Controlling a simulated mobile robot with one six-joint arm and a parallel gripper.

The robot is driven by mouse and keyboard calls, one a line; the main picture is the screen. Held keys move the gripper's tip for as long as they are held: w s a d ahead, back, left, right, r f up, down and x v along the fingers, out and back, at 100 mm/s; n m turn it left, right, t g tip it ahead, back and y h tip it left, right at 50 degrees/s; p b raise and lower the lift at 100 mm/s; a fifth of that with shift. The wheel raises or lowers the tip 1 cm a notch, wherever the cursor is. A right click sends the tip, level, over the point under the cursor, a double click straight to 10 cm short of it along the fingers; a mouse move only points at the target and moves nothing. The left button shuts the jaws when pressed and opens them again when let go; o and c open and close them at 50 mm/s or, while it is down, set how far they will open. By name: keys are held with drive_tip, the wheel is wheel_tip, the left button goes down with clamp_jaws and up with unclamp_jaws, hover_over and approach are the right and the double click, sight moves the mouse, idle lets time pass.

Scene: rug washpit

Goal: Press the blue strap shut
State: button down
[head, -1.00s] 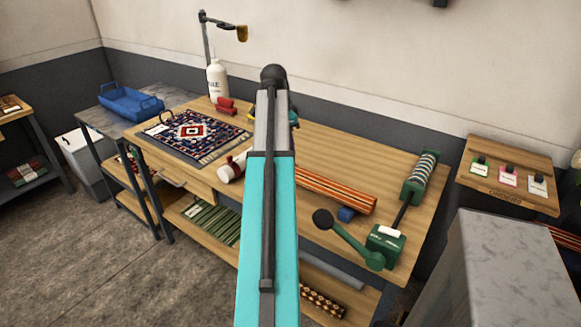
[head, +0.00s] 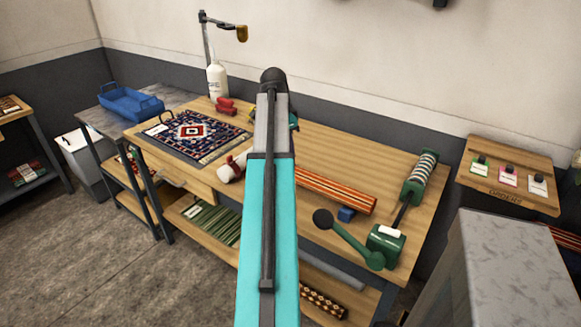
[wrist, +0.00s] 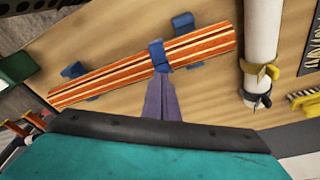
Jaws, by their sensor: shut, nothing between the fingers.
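A rolled rug with orange, cream and dark stripes (wrist: 110,78) lies on the wooden bench. It also shows right of my arm in the head view (head: 338,191). The blue strap (wrist: 157,55) is wrapped around the middle of the roll in the wrist view. My gripper (wrist: 161,78) is shut and empty, with its purple fingertips at the strap's near edge. I cannot tell whether they touch it, or whether the strap is closed. In the head view my arm hides the strap and the fingertips.
Blue blocks (wrist: 183,22) sit by the roll on either side of the strap. A white tube (wrist: 262,35) with yellow and dark ties lies to the right. A green lever device (head: 385,245) stands at the bench's right end. A patterned rug (head: 192,135) lies at the left.

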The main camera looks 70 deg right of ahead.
drive_tip(key=shift+r, duration=0.1)
idle(0.3)
wheel_tip(320, 180, up, 8)
drive_tip(key=p, duration=0.5)
idle(0.7)
idle(0.4)
